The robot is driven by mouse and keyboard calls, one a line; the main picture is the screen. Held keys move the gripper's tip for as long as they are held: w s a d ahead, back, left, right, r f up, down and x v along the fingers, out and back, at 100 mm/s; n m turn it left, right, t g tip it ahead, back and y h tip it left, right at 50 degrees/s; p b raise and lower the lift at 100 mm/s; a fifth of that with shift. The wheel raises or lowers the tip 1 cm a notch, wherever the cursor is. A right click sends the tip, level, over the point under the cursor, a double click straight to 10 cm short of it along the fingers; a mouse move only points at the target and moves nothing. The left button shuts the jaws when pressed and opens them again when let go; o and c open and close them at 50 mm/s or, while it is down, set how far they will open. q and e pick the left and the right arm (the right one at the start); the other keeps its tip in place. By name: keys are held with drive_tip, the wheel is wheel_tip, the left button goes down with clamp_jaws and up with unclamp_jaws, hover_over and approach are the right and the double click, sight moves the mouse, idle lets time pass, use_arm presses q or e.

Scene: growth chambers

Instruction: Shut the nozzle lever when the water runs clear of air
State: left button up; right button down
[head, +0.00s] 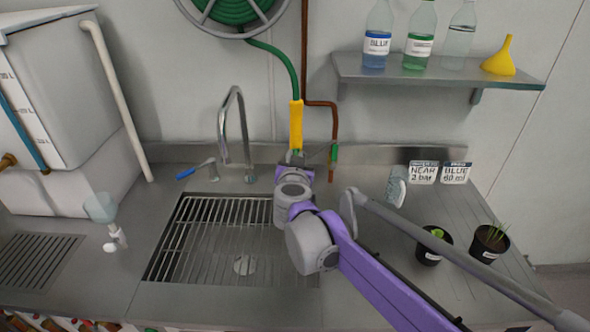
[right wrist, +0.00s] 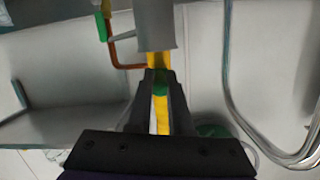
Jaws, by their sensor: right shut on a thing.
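A yellow hose nozzle (head: 296,125) hangs nearly upright in front of the back wall, at the end of a green hose (head: 276,52). My right gripper (head: 295,157) is at its lower end, above the back of the sink. In the right wrist view the gripper's two fingers (right wrist: 160,84) are shut on the yellow nozzle, with a green part (right wrist: 160,89) between them. I cannot tell the lever's position. No running water or air bubbles can be made out. My left gripper is not in view.
The sink rack (head: 205,235) lies below. A tall tap (head: 231,120) stands left of the nozzle, and a copper pipe (head: 333,120) runs close on its right. Two potted plants (head: 490,242) and two label cards (head: 423,173) stand on the right counter. A bottle shelf (head: 440,80) is above.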

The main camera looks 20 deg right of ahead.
drive_tip(key=shift+w+r+g+y+b, duration=0.1)
drive_tip(key=shift+r+g+y+b, duration=0.2)
drive_tip(key=shift+g+b, duration=0.8)
drive_tip(key=c, duration=0.8)
unclamp_jaws()
drive_tip(key=shift+w, duration=0.1)
drive_tip(key=v, duration=1.1)
drive_tip(key=shift+w+r, duration=0.1)
